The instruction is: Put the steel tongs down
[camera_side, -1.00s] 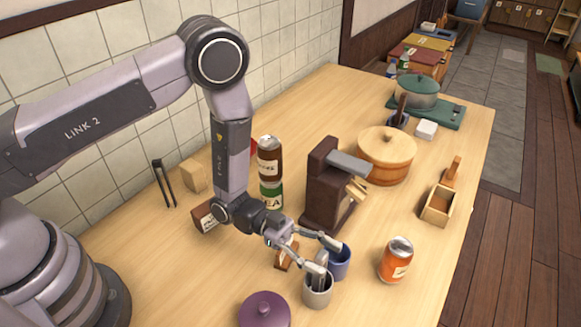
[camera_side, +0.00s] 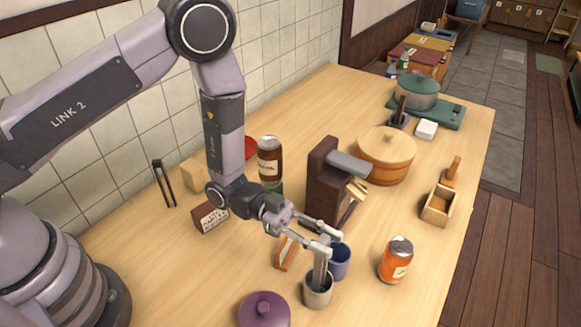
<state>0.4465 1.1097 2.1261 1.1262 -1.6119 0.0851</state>
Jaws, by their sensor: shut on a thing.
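My gripper (camera_side: 329,246) is above the grey cup, shut on the steel tongs (camera_side: 320,268). The tongs stand roughly upright as a narrow grey strip between my fingers. Their lower end runs down to the mouth of the grey cup (camera_side: 318,293); how deep it sits inside is hidden by the rim. A blue cup (camera_side: 341,263) stands close behind, to the right of the tongs.
A purple lidded pot (camera_side: 264,309) is at the front left, an orange can (camera_side: 396,262) to the right. A small wooden stand (camera_side: 286,253) and a dark brown machine (camera_side: 323,190) are behind. Black tongs (camera_side: 164,183) stand near the wall. The right front table is clear.

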